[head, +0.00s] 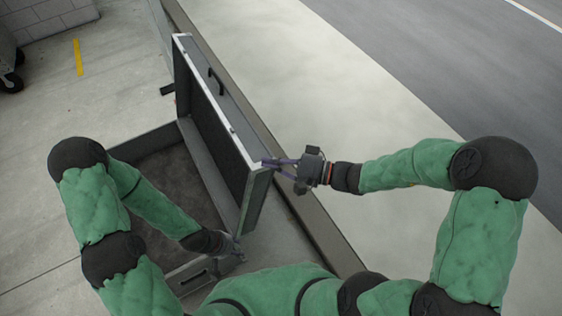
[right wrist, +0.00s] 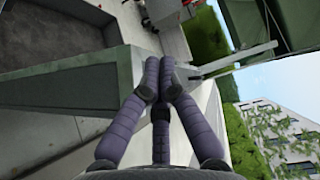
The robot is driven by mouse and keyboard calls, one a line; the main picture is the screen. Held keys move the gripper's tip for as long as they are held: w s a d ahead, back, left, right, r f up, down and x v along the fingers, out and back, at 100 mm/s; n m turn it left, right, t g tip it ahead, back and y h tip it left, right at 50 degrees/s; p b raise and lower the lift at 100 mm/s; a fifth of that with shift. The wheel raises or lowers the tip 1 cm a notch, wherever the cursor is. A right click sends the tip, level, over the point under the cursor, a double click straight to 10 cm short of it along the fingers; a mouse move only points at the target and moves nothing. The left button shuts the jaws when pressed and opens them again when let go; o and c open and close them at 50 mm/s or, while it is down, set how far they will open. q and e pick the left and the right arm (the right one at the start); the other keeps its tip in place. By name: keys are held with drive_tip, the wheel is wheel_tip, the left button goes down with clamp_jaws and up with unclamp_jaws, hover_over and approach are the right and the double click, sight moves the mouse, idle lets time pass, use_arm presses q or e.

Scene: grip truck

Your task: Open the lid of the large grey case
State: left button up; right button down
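The large grey case (head: 142,142) lies on the ground in the head view, with its dark inside exposed. Its lid (head: 256,200) stands raised, close to upright, along the right side. My right gripper (head: 268,163) is at the near upper corner of the lid, coming from the right. In the right wrist view its fingertips (right wrist: 160,65) are together beside the lid's grey panel (right wrist: 80,82); I see no clear gap between them. My left gripper (head: 238,248) is low by the case's near right corner, under the lid's near end. Its fingers are small and partly hidden.
A kerb (head: 310,218) runs just right of the case, with pale pavement and a dark road (head: 440,60) beyond. A wheeled bin (head: 8,65) stands at the far left. The concrete floor left of the case is clear.

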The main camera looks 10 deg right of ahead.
drive_tip(key=shift+v, duration=1.25)
